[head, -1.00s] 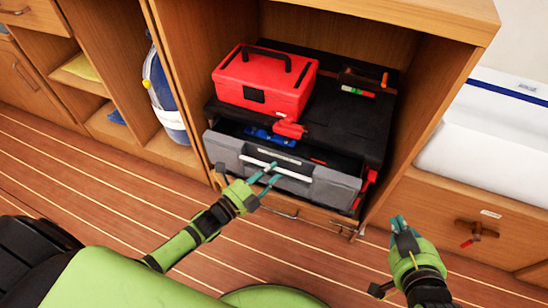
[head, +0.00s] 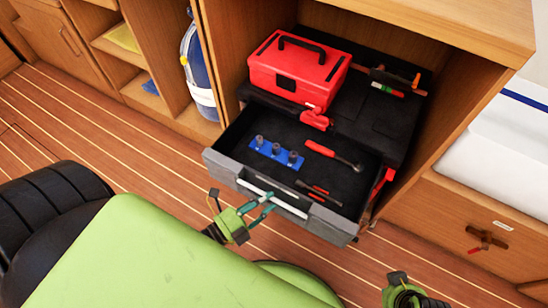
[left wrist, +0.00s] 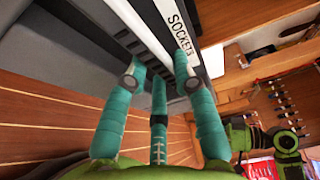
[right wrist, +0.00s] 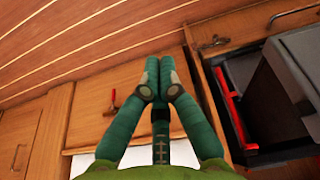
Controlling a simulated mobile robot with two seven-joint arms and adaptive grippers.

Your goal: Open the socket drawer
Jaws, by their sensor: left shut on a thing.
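The grey socket drawer (head: 221,171) stands pulled out of a black tool cabinet (head: 370,130), so its dark inside shows in the head view. It has a pale bar handle (head: 290,208) on its front. My left gripper (head: 262,204) is shut on the handle. In the left wrist view, its teal fingers (left wrist: 155,75) are around the white bar, beside the label "SOCKETS" (left wrist: 181,30). My right gripper (right wrist: 157,80) is empty, its fingers drawn together; only its wrist end shows at the bottom of the head view.
The drawer holds a blue socket rack (head: 277,153), a red-handled ratchet (head: 335,156) and another red-handled tool (head: 318,190). A red toolbox (head: 296,80) sits on the cabinet. The wooden bay's side panel (head: 440,120) stands right. Open plank floor (head: 110,135) lies left.

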